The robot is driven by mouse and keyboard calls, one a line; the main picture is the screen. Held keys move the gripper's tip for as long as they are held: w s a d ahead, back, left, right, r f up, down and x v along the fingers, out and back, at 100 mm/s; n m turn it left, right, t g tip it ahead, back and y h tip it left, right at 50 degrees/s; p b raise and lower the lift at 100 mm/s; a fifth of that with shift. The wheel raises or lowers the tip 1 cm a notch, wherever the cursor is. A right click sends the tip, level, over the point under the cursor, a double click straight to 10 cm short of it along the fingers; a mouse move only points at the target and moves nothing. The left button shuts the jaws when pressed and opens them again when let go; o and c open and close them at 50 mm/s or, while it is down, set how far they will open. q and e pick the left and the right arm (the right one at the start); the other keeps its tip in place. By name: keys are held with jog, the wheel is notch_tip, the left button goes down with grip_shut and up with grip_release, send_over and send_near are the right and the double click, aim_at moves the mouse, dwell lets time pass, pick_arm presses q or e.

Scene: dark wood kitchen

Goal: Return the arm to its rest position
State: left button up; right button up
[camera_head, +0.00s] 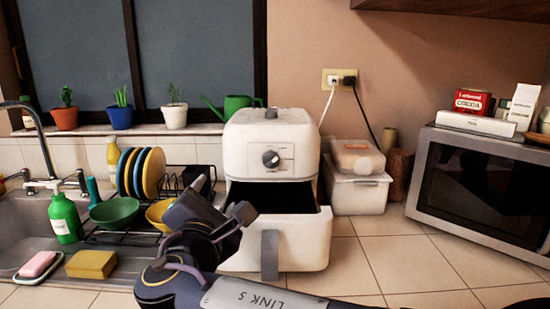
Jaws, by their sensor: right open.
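My right arm reaches in from the bottom right, and its link lies across the bottom of the view. My right gripper (224,198) is open, with nothing seen between its fingers. It is in front of the left side of the white air fryer (272,145) in the picture. The air fryer's drawer (310,240) is pulled out, with its dark inside showing and its grey handle at the front. The drawer's contents cannot be made out. I cannot tell whether the gripper touches the drawer. My left gripper is not in view.
A dish rack (125,238) with plates and bowls stands left of the gripper. A sink with a green bottle (65,218) and a yellow sponge (91,264) lies further left. A microwave (480,185) and lidded containers (357,190) stand right. The tiled counter at front right is mostly clear.

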jog(key=s+d+f+m+g+h+p, duration=0.1)
jog(key=s+d+f+m+g+p, duration=0.2)
jog(key=d, duration=0.6)
jog(key=d+f+m+g+h+p, duration=0.1)
jog(key=d+f+m+g+p, duration=0.3)
jog(key=d, duration=0.6)
jog(key=s+d+f+m+g, duration=0.1)
jog(key=s+d+m+g, duration=0.1)
jog(key=d+m, duration=0.55)
jog(key=s+d+f+m+g+y+p, duration=0.25)
jog(key=s+d+m+p, duration=0.2)
jog(key=s+d, duration=0.4)
pick_arm(q)
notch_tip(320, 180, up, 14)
jog(key=p, duration=0.2)
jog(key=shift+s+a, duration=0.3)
pick_arm(e)
jog(key=s+a+f+m+y, duration=0.1)
jog(key=s+a+m+y, duration=0.2)
jog(key=s+m, duration=0.6)
jog(key=shift+s+a+f+g, duration=0.4)
jog(key=shift+s+a, duration=0.3)
jog(key=shift+s, duration=0.2)
